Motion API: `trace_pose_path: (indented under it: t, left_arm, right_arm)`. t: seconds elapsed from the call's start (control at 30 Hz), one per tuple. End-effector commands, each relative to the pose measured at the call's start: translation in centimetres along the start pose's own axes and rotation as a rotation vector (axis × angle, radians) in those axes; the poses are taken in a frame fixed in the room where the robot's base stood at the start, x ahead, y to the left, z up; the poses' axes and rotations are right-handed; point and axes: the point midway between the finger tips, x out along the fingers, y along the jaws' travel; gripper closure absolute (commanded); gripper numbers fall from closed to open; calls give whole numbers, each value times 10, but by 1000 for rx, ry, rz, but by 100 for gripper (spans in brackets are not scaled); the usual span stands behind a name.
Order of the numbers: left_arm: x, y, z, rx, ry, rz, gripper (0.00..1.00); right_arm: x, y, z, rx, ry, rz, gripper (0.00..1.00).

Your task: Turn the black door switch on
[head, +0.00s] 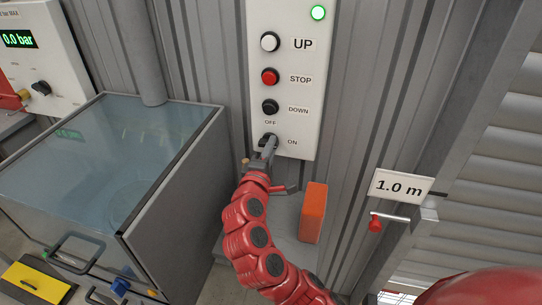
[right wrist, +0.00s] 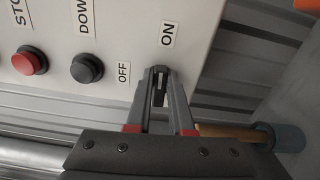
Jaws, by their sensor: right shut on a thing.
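The black door switch (head: 262,140) is a small rotary knob at the bottom of the white control panel (head: 284,60), between the OFF label (head: 270,122) and the ON label (head: 292,142). My right gripper (head: 268,147) is shut on the knob, its fingers partly hiding it. In the right wrist view the knob (right wrist: 158,88) sits between the tips of the right gripper (right wrist: 160,80). Its long side seems to run towards the ON label, but the fingers hide much of it. My left gripper is not in view.
An orange block (head: 313,212) is close right of my forearm. A glass-topped cabinet (head: 100,165) stands left.

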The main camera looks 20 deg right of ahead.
Motion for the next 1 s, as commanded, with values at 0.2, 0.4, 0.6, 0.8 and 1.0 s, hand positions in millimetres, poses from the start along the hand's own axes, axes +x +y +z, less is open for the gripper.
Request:
trace_pose_path:
  t: [0.2, 0.4, 0.6, 0.8, 1.0]
  left_arm:
    - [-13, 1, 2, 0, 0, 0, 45]
    - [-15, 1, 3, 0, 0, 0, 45]
    - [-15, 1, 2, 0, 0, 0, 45]
    - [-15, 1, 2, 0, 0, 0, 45]
    - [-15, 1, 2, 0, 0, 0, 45]
  right_arm:
    - [0, -4, 0, 70, 1, -1, 100]
    - [0, -3, 0, 93, 1, -3, 100]
    - [0, -3, 0, 95, 0, -4, 100]
    - [0, -3, 0, 94, 0, -5, 73]
    - [0, -2, 0, 94, 0, -3, 50]
